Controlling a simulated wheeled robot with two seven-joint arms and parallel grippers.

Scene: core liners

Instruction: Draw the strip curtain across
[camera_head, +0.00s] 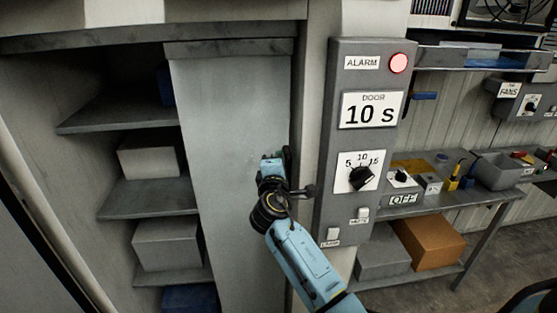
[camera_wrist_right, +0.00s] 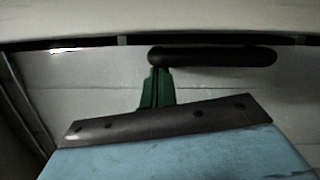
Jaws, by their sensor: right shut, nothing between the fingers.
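The strip curtain appears as a pale grey hanging panel (camera_head: 225,105) under a rail (camera_head: 228,47), covering the right part of the shelf opening. The left part is open, showing the shelves. My right gripper (camera_head: 273,164) is in front of the panel's right side. In the right wrist view its green finger (camera_wrist_right: 158,88) shows shut, with nothing held. A black bar, like a handle (camera_wrist_right: 213,57), lies just beyond the fingertip; I cannot tell whether they touch. The panel's lower right part is hidden behind my right arm. My left gripper is not in view.
Shelves (camera_head: 145,196) with boxes (camera_head: 150,158) stand at left. A grey control box (camera_head: 340,135) with a red alarm light (camera_head: 398,63), a "10 s" door display (camera_head: 371,110) and a dial stands close right of my arm. A cluttered bench (camera_head: 450,207) lies further right.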

